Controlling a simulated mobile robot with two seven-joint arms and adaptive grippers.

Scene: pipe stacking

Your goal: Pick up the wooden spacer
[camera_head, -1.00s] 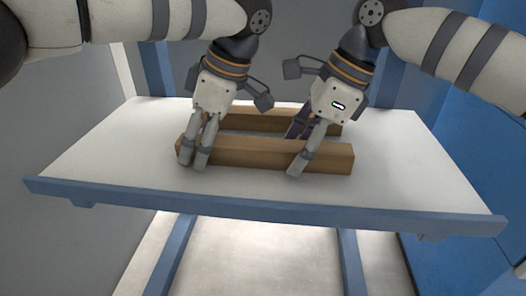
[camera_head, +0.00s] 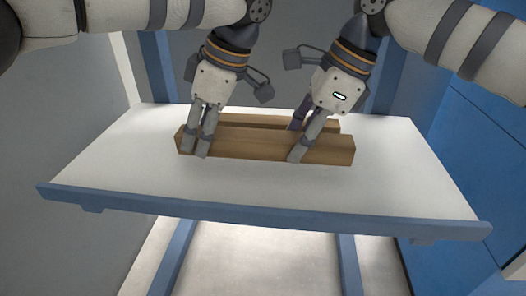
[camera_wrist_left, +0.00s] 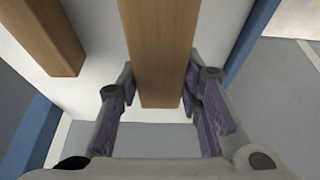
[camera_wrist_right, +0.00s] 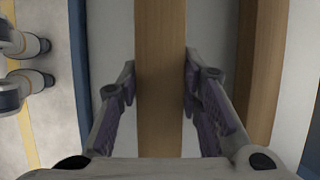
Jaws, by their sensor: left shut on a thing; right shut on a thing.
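Two long wooden spacers lie parallel over a white-topped shelf. The front wooden spacer (camera_head: 250,143) is between the fingers of both my grippers and appears lifted a little above the shelf. My left gripper (camera_head: 198,147) is shut on it near its left end, and the left wrist view shows that spacer (camera_wrist_left: 160,50) between the fingers. My right gripper (camera_head: 297,140) is shut on it right of its middle. The right wrist view shows the same spacer (camera_wrist_right: 160,70) between the fingers. The front spacer partly hides the rear wooden spacer (camera_head: 265,122).
The rear spacer also shows beside the held one in the left wrist view (camera_wrist_left: 45,40) and the right wrist view (camera_wrist_right: 262,60). The white shelf top (camera_head: 410,175) is bare on both sides and in front. Blue posts (camera_head: 160,75) stand behind it.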

